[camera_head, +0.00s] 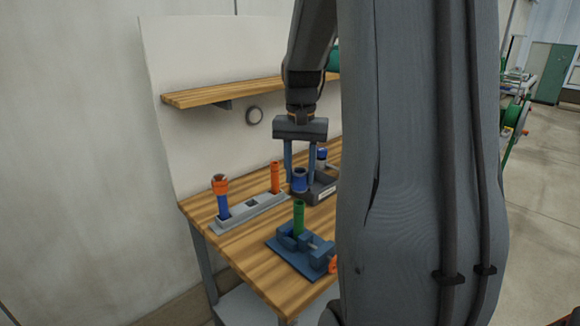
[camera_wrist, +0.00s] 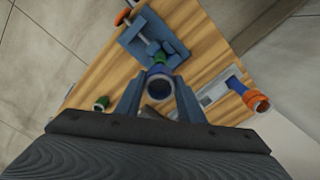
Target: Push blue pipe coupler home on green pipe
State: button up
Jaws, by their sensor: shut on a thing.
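My gripper (camera_head: 300,182) is shut on the blue pipe coupler (camera_head: 300,176), a short tube with a dark open end. In the wrist view the blue coupler (camera_wrist: 160,86) sits between the two fingers, its open end facing the camera. The green pipe (camera_head: 298,218) stands upright in the blue vise (camera_head: 290,244) on the bench. In the head view the coupler shows just above the pipe's top, with a small gap. In the wrist view the green pipe (camera_wrist: 158,57) shows just beyond the coupler, its lower part partly hidden. The coupler's lower end is not clearly visible.
A grey rack (camera_head: 250,213) holds a blue pipe with an orange coupler (camera_head: 220,184) and an orange pipe (camera_head: 275,177). A grey bin (camera_head: 325,190) stands behind the vise. A green coupler (camera_wrist: 101,103) lies on the wooden bench. A shelf (camera_head: 245,92) hangs on the back panel.

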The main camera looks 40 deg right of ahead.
aim_at(299, 203)
jog(key=shift+f+b, duration=1.85)
jog(key=shift+f, duration=0.05)
jog(key=shift+s+a+f, duration=0.1)
jog(key=shift+a+f, duration=0.05)
jog(key=shift+f, duration=0.4)
jog(key=shift+p, duration=0.35)
jog(key=shift+f+p, duration=0.65)
jog(key=shift+f, duration=0.35)
dwell(2.2)
jog(key=o, duration=0.9)
jog(key=shift+r+p, duration=2)
jog(key=shift+r, duration=0.25)
